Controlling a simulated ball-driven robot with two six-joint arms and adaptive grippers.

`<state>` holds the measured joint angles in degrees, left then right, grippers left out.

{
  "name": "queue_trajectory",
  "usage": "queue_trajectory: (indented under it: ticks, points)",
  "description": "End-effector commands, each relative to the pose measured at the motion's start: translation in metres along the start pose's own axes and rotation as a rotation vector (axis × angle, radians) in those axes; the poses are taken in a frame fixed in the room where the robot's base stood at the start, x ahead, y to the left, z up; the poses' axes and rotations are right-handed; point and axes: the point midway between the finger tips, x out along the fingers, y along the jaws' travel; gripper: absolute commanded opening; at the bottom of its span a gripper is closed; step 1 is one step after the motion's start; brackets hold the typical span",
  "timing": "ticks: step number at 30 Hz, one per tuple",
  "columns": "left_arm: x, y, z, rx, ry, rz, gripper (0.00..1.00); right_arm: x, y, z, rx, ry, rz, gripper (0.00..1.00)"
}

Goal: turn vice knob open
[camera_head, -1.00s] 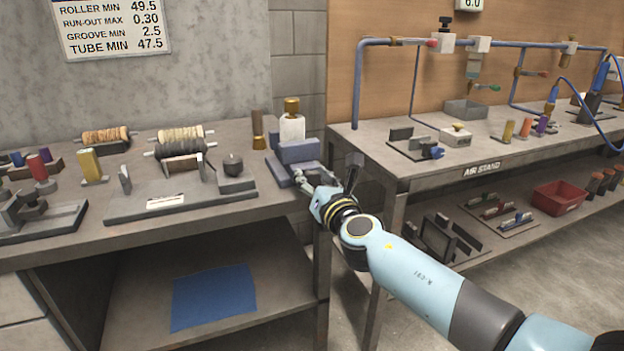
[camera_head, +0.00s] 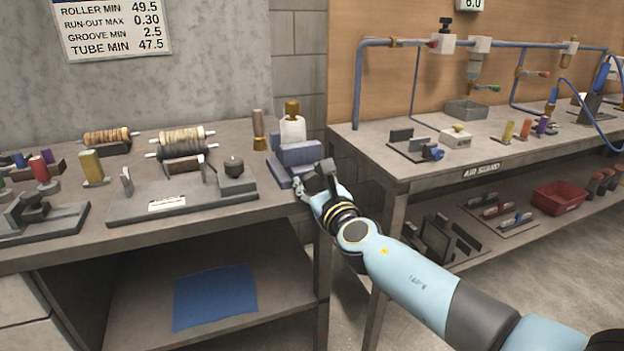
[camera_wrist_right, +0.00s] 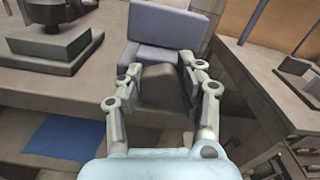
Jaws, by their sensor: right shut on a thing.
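The blue-grey vice (camera_head: 299,153) stands at the right end of the left bench. Its jaw blocks also show at the top of the wrist view (camera_wrist_right: 166,28). My right gripper (camera_head: 300,187) is at the front of the vice, by the bench's right corner. In the wrist view its two fingers lie on either side of a dark grey-brown knob (camera_wrist_right: 162,88) and are shut on it. The knob is hidden behind the gripper in the head view. My left gripper is not in view.
The air-stand bench (camera_head: 400,165) is close on the right, across a narrow gap.

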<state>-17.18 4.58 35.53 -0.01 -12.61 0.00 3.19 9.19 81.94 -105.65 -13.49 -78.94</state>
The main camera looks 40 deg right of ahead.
Motion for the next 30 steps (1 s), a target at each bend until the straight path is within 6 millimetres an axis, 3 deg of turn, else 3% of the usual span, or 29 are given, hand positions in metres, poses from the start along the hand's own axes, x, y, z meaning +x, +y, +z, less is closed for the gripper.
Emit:
queue_trajectory:
  ticks: [15, 30]
  points:
    - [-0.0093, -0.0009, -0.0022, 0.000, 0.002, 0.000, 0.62, -0.0001, 0.0017, -0.0003, -0.412, 0.001, 0.000, 0.05]
    - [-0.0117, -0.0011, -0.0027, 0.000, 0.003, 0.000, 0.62, -0.0002, 0.0024, -0.0010, -0.548, 0.001, 0.000, 0.05]
